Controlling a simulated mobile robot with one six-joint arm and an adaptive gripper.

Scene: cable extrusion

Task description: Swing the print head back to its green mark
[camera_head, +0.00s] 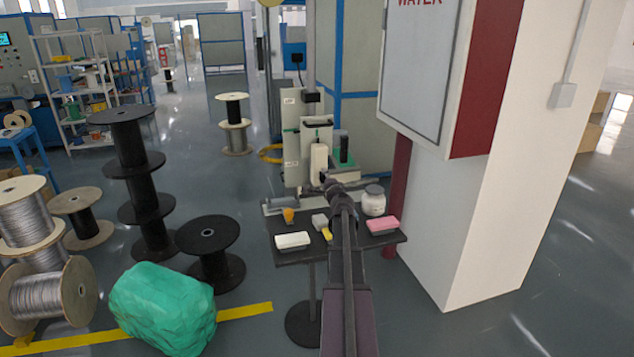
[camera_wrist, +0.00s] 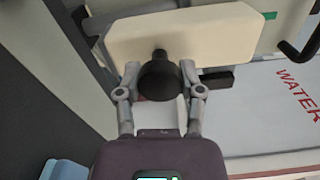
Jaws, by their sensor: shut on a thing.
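The print head (camera_head: 318,160) is a cream block on the printing machine, seen beyond my arm in the head view. In the wrist view the cream block (camera_wrist: 190,32) fills the upper middle, with a round black knob (camera_wrist: 160,82) sticking out towards me. My gripper (camera_wrist: 160,75) has its two fingers closed on the knob, one on each side. In the head view my gripper (camera_head: 328,180) is small and reaches up to the block. A green patch (camera_head: 343,163) shows right of the head, below a dark cylinder. I cannot tell whether it is the green mark.
A small dark table (camera_head: 300,256) below my arm bears a white block (camera_head: 292,240), an orange cup (camera_head: 288,215), a pink block (camera_head: 382,225) and a white jar (camera_head: 373,201). A white pillar (camera_head: 490,220) with a wall cabinet (camera_head: 420,70) stands close on the right. Cable spools stand left.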

